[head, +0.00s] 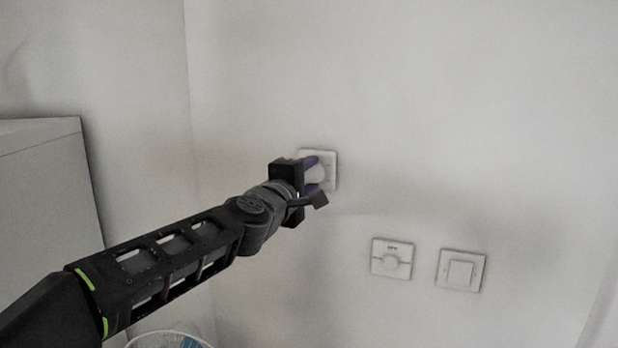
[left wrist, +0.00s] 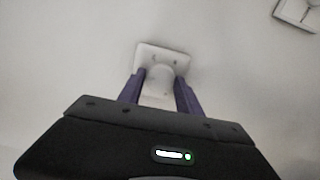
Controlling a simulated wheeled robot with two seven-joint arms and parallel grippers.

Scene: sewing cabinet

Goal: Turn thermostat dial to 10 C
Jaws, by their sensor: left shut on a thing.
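The thermostat dial (left wrist: 158,84) is a white round knob on a square white wall plate (left wrist: 143,54). In the head view the plate (head: 331,163) is on the wall near the middle, partly hidden by my gripper. My left gripper (head: 318,173) reaches it from the left. In the left wrist view its two purple fingers (left wrist: 160,92) are on either side of the knob and shut on it. Any scale or mark on the dial is too small or hidden to read. My right gripper is not in view.
A pale cabinet (head: 45,190) stands at the left. A round basket rim (head: 170,333) shows at the bottom. The wall above is bare.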

